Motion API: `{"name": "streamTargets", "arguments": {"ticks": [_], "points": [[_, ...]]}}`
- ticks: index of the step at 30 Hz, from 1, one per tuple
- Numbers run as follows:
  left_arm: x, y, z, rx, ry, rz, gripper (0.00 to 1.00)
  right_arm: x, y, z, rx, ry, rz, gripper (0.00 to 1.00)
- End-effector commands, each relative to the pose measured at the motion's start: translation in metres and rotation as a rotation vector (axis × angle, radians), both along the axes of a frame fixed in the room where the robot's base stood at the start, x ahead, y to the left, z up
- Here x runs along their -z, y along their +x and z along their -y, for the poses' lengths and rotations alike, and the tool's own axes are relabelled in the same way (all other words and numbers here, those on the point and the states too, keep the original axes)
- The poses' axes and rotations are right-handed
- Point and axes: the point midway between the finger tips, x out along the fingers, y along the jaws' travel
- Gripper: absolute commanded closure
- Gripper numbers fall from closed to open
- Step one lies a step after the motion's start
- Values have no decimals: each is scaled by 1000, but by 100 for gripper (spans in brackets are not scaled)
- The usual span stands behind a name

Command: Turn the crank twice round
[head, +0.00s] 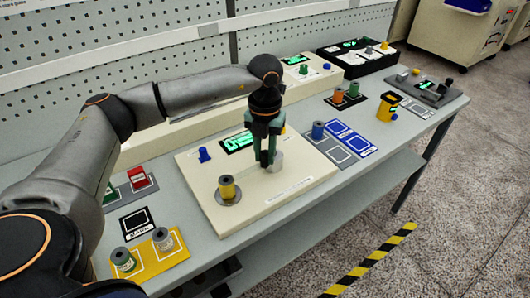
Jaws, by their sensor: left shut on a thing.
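A cream winding board (300,200) lies on the grey bench in the middle. A yellow spool (228,187) stands upright on a round grey plate at its front left. The crank (277,161) shows only as a small grey round part at the fingertips; the rest of it is hidden. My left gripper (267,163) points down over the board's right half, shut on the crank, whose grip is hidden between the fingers. A green-lit display (238,142) is behind the gripper, and a blue peg (204,154) stands to its left. My right gripper is not in view.
A yellow mat (150,258) with two spools lies at the front left. Blue and grey marked pads (350,140) with a blue spool (318,130) lie right of the board. A yellow device (387,107) stands further right. A pegboard wall (120,60) rises behind.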

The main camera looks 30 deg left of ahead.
Motion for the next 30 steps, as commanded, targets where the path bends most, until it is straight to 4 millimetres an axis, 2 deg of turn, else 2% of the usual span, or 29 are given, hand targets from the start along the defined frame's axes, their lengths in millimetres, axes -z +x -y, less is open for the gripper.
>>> {"name": "streamTargets", "arguments": {"ticks": [11,30], "points": [[0,0,-11,208,0,2,100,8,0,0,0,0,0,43],[-1,12,-38,811,0,3,100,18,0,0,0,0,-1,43]]}}
